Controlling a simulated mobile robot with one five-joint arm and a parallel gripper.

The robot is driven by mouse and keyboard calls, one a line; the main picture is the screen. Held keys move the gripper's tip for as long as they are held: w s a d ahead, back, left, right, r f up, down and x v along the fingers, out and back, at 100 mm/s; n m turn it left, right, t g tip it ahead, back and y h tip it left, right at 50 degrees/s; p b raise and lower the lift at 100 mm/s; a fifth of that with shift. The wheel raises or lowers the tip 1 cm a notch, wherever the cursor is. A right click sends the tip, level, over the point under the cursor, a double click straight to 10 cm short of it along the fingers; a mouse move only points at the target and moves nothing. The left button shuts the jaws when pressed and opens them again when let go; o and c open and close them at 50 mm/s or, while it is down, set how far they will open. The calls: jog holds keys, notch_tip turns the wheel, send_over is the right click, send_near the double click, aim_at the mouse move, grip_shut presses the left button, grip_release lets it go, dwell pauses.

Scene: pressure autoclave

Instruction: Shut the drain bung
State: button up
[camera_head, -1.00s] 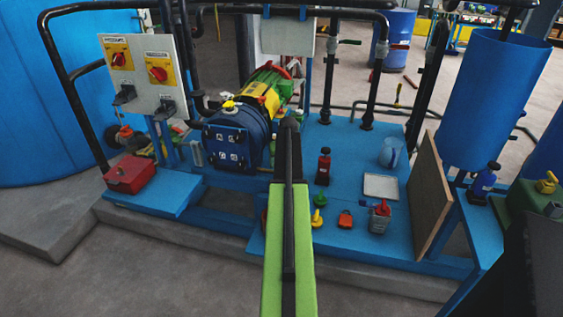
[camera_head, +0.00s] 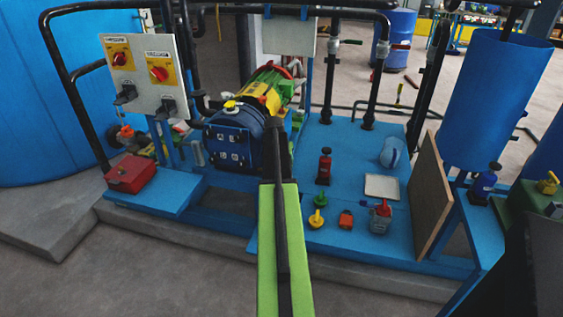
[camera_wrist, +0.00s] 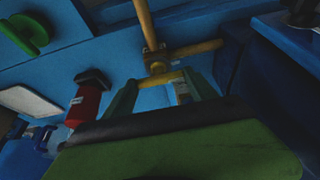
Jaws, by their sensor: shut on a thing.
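A yellow cross-shaped handle (camera_wrist: 155,62), which I take to be the drain bung, shows in the upper middle of the wrist view. The dark wrist part hides the lower ends of the fingers. In the head view my arm covers the handle and my gripper, beside the blue pump end (camera_head: 228,146).
A red bottle (camera_wrist: 88,98) stands left of my gripper in the wrist view; a green knob (camera_wrist: 25,35) is farther left. In the head view, the blue platform (camera_head: 345,165) holds small coloured items and a white tray (camera_head: 382,187). A brown board (camera_head: 432,195) stands at its right.

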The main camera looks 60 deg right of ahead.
jog(key=shift+a, duration=0.1)
jog(key=o, duration=1.4)
jog(key=shift+c, duration=0.2)
jog(key=p+v, duration=1.6)
jog(key=v, duration=0.1)
jog(key=shift+r, duration=0.15)
jog(key=shift+a, duration=0.15)
